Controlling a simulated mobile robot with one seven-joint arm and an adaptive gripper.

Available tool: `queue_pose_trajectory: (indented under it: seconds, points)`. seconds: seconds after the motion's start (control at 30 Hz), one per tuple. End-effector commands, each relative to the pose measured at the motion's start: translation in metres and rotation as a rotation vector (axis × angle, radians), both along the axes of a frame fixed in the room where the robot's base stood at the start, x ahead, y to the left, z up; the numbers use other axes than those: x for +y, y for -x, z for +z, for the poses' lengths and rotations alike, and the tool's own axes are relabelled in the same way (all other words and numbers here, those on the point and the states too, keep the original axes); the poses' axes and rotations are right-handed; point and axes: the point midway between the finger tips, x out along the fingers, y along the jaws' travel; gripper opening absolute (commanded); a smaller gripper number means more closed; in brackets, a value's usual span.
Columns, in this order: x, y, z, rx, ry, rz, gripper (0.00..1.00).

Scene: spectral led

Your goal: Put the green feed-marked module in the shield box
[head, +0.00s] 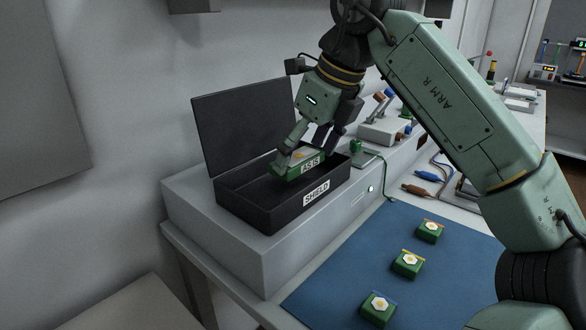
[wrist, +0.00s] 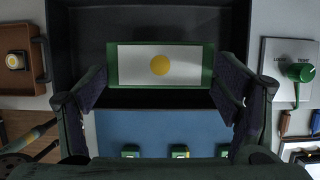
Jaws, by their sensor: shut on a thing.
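My gripper (head: 304,158) is shut on a green module (head: 292,176) with a white top, a yellow round mark and a side label reading "AS IS". In the wrist view the module (wrist: 193,49) sits level between the fingers (wrist: 160,82). The black shield box (head: 265,213), labelled "SHIELD", has its lid (head: 240,120) standing open at the back.
The box stands on a grey raised bench (head: 213,225). Several small green blocks with white and yellow tops (head: 407,264) lie on a blue mat (head: 340,262). A panel with a green knob (wrist: 298,72) is right of the box. A brown tray (wrist: 21,82) shows at left.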

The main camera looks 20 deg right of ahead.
Motion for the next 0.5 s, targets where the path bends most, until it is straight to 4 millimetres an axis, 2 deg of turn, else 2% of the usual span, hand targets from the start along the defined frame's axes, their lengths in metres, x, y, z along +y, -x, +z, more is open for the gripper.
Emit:
queue_pose_trajectory:
  seconds: [0.2,0.33,0.5]
  points:
    - [0.021,-0.003,-0.001,-0.001,0.001,0.003,0.53]
    - [0.019,-0.002,-0.025,0.002,-0.003,0.0,0.53]
    - [0.019,-0.003,-0.037,-0.001,-0.002,-0.001,0.53]
